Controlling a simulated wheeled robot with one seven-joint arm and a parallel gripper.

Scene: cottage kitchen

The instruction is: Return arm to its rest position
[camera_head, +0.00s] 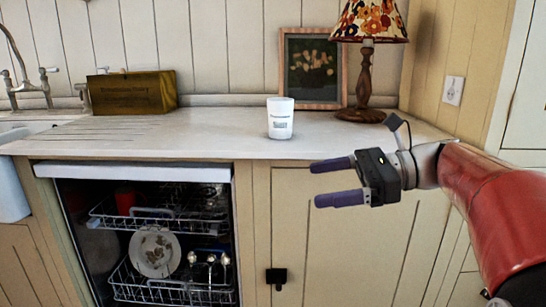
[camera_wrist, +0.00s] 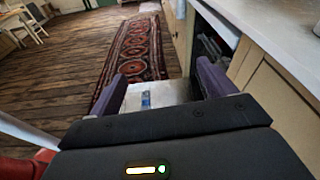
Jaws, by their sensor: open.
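My gripper (camera_head: 333,182) is in front of the cupboard door, a little below the countertop edge, at the right of the head view. Its two purple fingers point left and are apart with nothing between them. In the wrist view my gripper (camera_wrist: 160,92) also shows open, with its fingers on either side of a pale surface. My red arm (camera_head: 490,205) reaches in from the right edge.
A white cup (camera_head: 280,118) stands on the countertop (camera_head: 215,130). Behind it are a framed picture (camera_head: 312,67) and a lamp (camera_head: 367,70). The dishwasher (camera_head: 130,172) is open with loaded racks. A patterned rug (camera_wrist: 140,50) lies on the wooden floor.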

